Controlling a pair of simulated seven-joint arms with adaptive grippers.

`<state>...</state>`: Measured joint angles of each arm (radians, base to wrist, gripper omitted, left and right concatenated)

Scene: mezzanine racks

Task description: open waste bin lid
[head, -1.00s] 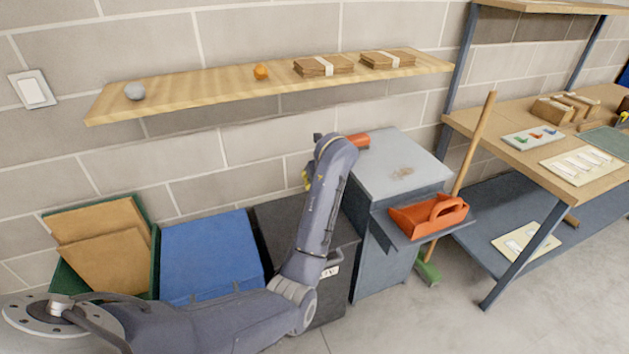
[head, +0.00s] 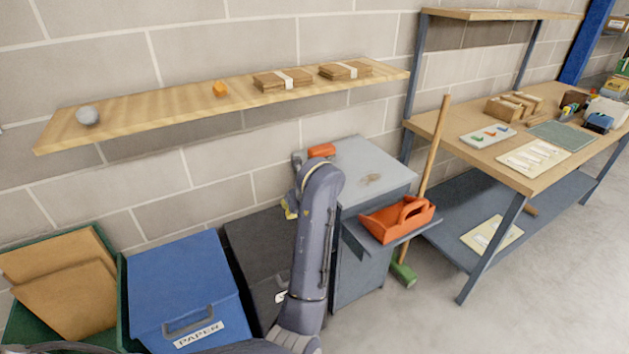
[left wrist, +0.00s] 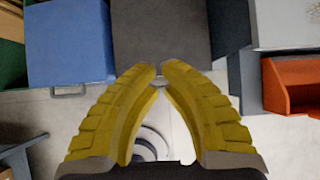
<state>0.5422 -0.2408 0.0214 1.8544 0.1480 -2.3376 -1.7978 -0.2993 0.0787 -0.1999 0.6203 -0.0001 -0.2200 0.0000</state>
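The dark grey waste bin (head: 258,240) stands between the blue paper bin and a grey cabinet. Its lid looks shut, and my left forearm covers its right part. Its dark lid (left wrist: 160,35) fills the top middle of the left wrist view. A small grey piece, perhaps its handle, shows between my fingers there. My left gripper (left wrist: 159,68) has yellow fingers with tips nearly meeting, and nothing is seen held. In the head view, only a bit of yellow (head: 290,207) shows behind my wrist, over the bin. My right gripper is not in view.
The blue bin (head: 185,275) labelled PAPER and a green bin with cardboard (head: 65,290) stand left. The grey cabinet (head: 375,165) with an orange tray (head: 398,218) and a leaning broom (head: 436,150) stand right. A wooden shelf (head: 160,105) runs above the bins.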

